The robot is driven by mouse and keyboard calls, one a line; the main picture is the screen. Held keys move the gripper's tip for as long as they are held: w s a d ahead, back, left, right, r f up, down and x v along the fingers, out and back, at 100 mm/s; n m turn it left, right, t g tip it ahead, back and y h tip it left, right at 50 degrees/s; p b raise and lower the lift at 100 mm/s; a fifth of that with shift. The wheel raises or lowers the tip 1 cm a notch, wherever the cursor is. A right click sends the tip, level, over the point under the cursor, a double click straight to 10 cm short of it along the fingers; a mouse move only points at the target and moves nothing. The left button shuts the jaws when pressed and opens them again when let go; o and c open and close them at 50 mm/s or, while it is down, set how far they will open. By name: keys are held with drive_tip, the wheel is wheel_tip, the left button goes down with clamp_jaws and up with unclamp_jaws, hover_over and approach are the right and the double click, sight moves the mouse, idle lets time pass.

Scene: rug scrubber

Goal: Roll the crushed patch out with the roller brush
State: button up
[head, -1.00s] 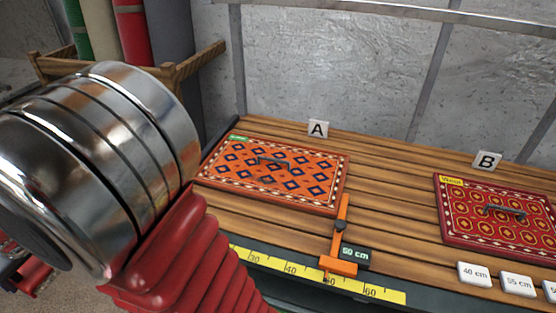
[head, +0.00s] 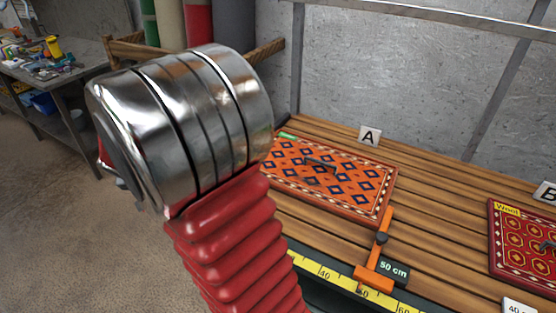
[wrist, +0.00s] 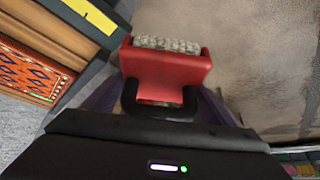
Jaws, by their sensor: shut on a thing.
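In the wrist view my gripper (wrist: 160,106) is shut on a red brush (wrist: 165,65) by its dark loop handle. Pale grey bristles show along the brush's far edge. I cannot tell whether it is a roller. A brown-beige, worn-looking surface (wrist: 265,55) lies beyond and to the right of the brush. I cannot tell whether this is a rug with the crushed patch or bare floor, nor whether the brush touches it. In the head view my arm hides the gripper and brush.
A slatted wooden bench (head: 430,210) holds an orange patterned rug panel (head: 330,180) by sign A (head: 369,135) and a red one (head: 520,240) by sign B. A yellow ruler (head: 325,273) with an orange slider (head: 374,275) runs along its front. A cluttered worktable (head: 60,72) stands at left.

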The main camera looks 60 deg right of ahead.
drive_tip(key=s+d+m+g, duration=0.7)
drive_tip(key=s+d+m, duration=0.85)
drive_tip(key=d, duration=0.65)
drive_tip(key=s+d+r+m+g+y, duration=0.1)
drive_tip(key=s+d+m, duration=0.2)
drive_tip(key=s, duration=0.5)
drive_tip(key=s+d+r+m+g+y, duration=0.1)
drive_tip(key=s+d+m+y, duration=0.1)
drive_tip(key=s, duration=0.6)
drive_tip(key=s+d+m+y, duration=0.1)
drive_tip(key=s+d+m, duration=0.4)
drive_tip(key=s, duration=0.3)
drive_tip(key=shift+s+r+g+y, duration=0.25)
drive_tip(key=shift+r+g+y, duration=0.05)
drive_tip(key=shift+r+g, duration=0.1)
drive_tip(key=shift+m, duration=0.25)
